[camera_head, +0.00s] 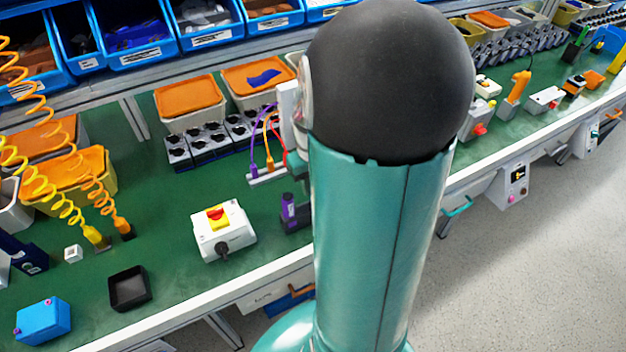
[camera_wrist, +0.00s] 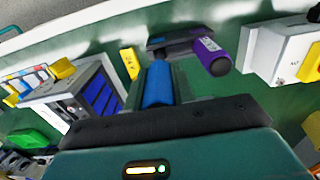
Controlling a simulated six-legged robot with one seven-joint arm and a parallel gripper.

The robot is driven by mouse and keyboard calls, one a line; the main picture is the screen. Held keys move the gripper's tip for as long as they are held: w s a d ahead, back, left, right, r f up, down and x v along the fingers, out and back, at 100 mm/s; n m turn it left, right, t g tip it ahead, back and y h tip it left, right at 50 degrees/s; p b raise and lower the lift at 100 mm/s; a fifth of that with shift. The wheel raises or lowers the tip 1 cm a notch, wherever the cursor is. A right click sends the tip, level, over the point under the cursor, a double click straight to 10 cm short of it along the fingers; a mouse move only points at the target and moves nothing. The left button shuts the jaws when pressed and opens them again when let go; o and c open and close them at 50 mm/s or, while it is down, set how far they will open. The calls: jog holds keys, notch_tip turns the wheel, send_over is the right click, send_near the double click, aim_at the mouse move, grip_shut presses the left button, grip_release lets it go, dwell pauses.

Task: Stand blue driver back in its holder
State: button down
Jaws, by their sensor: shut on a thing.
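In the wrist view the blue driver (camera_wrist: 158,86) is between the fingers of my gripper (camera_wrist: 157,74), which is shut on it. Only its blue handle shows; its far end is hidden. The dark holder (camera_wrist: 165,42) lies just beyond the handle. I cannot tell whether the driver touches the holder or sits in it. A purple driver (camera_wrist: 213,56) stands in the holder, to the right of the blue one. In the head view the purple driver (camera_head: 289,207) stands in the holder (camera_head: 295,220) beside my arm. My arm hides my gripper and the blue driver there.
A white box with a red and yellow rotary switch (camera_head: 222,230) stands left of the holder. A black tray (camera_head: 129,289) and a blue box (camera_head: 43,321) are farther left. Cables and a row of dark sockets (camera_head: 210,143) are behind. The bench's front edge is close to the holder.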

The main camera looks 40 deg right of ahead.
jog(key=shift+f, duration=0.25)
jog(key=shift+f, duration=0.35)
jog(key=shift+f, duration=0.3)
jog(key=shift+f, duration=0.35)
jog(key=shift+f, duration=1.35)
jog(key=c, duration=1.1)
grip_release()
jog(key=shift+r, duration=0.15)
notch_tip(320, 180, up, 14)
jog(key=shift+f, duration=0.25)
